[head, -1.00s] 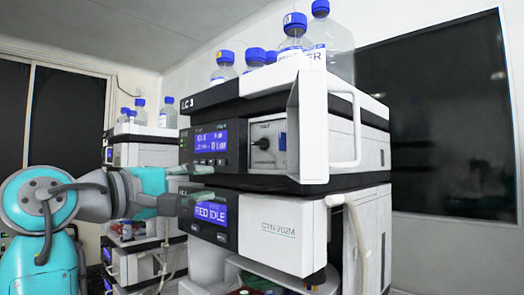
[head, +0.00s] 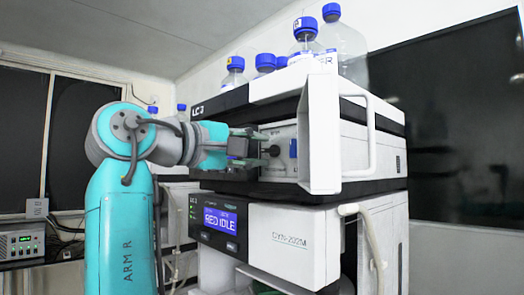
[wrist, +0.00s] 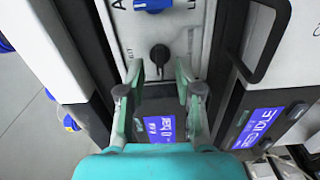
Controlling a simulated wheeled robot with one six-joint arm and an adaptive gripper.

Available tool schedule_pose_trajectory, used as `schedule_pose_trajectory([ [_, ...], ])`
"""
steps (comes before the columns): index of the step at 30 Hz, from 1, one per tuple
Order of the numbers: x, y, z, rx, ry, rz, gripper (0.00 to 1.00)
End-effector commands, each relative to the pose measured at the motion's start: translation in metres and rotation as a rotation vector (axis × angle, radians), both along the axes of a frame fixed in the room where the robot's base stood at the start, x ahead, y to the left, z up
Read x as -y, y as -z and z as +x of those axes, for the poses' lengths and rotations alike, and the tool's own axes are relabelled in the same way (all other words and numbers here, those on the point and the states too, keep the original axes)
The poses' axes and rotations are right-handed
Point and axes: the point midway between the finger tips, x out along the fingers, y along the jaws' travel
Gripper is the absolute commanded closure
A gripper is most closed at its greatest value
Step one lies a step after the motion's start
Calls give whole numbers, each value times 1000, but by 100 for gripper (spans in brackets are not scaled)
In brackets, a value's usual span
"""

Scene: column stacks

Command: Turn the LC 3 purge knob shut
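The LC 3 stack (head: 375,228) stands at right in the head view, its label partly readable at top left. The purge knob (wrist: 159,54) is black, on a pale panel, with its pointer running along the picture's vertical in the wrist view. It also shows in the head view as a dark shape (head: 272,151) just beyond the fingertips. My gripper (wrist: 159,72) is open, with one finger on each side of the knob's line. The fingertips (head: 256,148) are close to the knob; I cannot tell whether they touch it.
An open white door panel (head: 321,130) with a handle (head: 371,140) juts out right of the knob. Blue-capped bottles (head: 306,42) stand on top. A lower module's display (head: 220,220) reads RED IDLE. A dark screen (head: 460,140) fills the right wall.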

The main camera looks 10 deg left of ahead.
Motion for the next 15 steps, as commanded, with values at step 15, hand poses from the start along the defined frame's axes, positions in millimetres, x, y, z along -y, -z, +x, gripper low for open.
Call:
schedule_pose_trajectory([
  [15,12,0,15,-1,-1,0,66],
])
